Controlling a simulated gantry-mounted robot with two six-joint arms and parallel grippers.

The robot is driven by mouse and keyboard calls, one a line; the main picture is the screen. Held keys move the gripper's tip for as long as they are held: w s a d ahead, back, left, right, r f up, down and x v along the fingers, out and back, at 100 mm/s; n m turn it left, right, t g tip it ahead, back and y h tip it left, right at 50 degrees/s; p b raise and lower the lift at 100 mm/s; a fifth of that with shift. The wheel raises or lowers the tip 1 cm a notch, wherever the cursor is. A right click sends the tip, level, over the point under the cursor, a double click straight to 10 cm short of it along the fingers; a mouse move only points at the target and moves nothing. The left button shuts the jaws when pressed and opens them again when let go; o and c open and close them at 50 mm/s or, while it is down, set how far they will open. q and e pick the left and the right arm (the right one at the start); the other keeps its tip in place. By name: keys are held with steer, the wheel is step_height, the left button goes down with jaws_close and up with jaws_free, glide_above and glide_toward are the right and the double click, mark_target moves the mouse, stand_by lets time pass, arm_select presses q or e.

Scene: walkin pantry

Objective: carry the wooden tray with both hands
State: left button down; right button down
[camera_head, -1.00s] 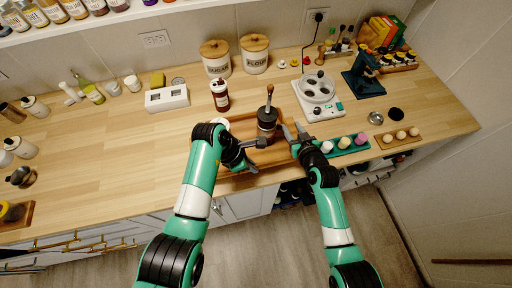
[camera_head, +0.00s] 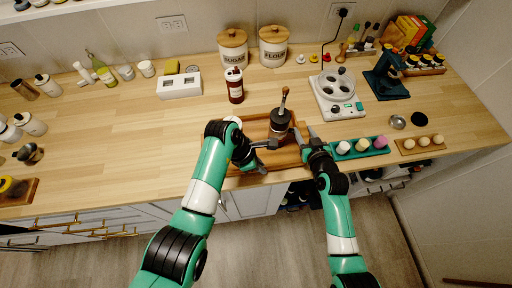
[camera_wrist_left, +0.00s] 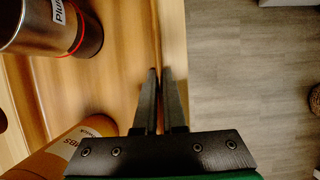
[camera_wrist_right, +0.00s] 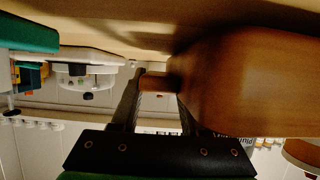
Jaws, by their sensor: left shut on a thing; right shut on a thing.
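The wooden tray (camera_head: 259,121) is at the counter's front edge in the head view, partly hidden by my arms. A dark jar with a wooden-handled tool (camera_head: 281,119) stands on it; a white-lidded item (camera_head: 233,119) is mostly hidden behind my left arm. My left gripper (camera_head: 264,157) is shut on the tray's front rim, which runs between its fingers in the left wrist view (camera_wrist_left: 160,75). My right gripper (camera_head: 300,134) is at the tray's right side, shut on a small wooden part (camera_wrist_right: 153,83) in the right wrist view. Whether the tray is lifted, I cannot tell.
A teal holder with cups (camera_head: 359,149) is close right of the tray. A white scale (camera_head: 336,97) stands behind it, and a dark red bottle (camera_head: 235,86) stands behind the tray. Flour (camera_head: 273,47) and sugar (camera_head: 233,49) canisters stand at the wall.

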arm_select(q)
steer(key=c, duration=1.4)
jaws_free()
steer(key=shift+f, duration=0.25)
arm_select(e)
steer(key=c, duration=0.8)
jaws_free()
steer(key=shift+f, duration=0.2)
arm_select(q)
steer(key=o, duration=0.4)
arm_select(e)
steer(key=o, duration=0.4)
arm_select(q)
steer(key=shift+r, duration=0.1)
arm_select(e)
steer(key=v, duration=1.2)
arm_select(q)
steer(key=v, duration=1.2)
